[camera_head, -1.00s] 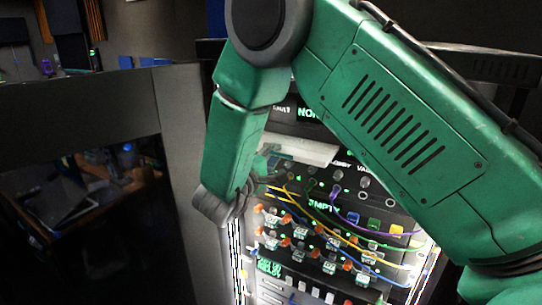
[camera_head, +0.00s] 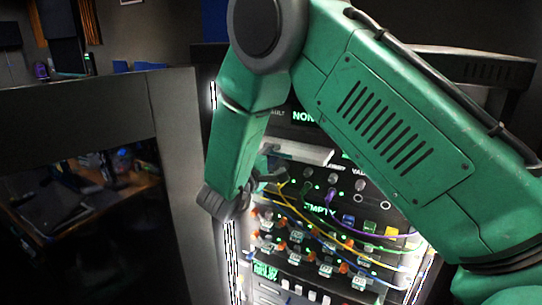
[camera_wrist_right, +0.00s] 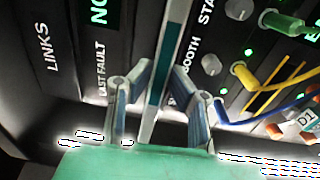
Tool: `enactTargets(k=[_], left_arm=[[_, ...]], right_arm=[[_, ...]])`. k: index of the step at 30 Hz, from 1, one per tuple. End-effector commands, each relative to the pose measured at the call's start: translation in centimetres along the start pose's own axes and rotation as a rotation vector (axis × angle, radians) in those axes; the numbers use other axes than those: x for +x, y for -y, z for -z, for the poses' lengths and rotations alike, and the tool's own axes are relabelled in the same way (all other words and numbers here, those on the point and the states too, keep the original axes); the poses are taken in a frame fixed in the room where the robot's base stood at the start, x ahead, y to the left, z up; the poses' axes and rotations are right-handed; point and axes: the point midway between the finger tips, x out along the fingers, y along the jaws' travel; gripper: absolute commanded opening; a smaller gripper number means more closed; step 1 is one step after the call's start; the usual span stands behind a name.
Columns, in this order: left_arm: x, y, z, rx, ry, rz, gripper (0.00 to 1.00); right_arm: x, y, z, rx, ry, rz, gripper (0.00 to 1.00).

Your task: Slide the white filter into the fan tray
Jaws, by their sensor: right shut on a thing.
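The white filter (camera_head: 300,153) is a pale flat slab in front of the upper part of the lit panel in the head view. In the right wrist view it shows edge-on as a thin slab with a teal stripe (camera_wrist_right: 163,75). My right gripper (camera_head: 264,172) is at the filter's left end, with its fingers on either side of the slab in the right wrist view (camera_wrist_right: 161,82), shut on it. The fan tray's opening cannot be made out; the filter and arm hide that area. My left gripper is not in view.
Below the filter are knobs, a purple plug (camera_head: 330,196), yellow and blue cables (camera_head: 300,213), and rows of orange-ended connectors (camera_head: 296,236). A dark cabinet side (camera_head: 180,150) stands left of the panel. My right arm covers the panel's upper right.

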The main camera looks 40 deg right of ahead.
Motion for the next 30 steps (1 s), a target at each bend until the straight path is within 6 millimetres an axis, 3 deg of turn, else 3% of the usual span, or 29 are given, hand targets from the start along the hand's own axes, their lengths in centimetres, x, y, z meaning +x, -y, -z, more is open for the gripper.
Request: enactTargets(k=[30], left_arm=[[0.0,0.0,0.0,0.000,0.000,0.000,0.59]], right_arm=[[2.6,0.1,0.0,0.001,0.001,-0.001,0.00]])
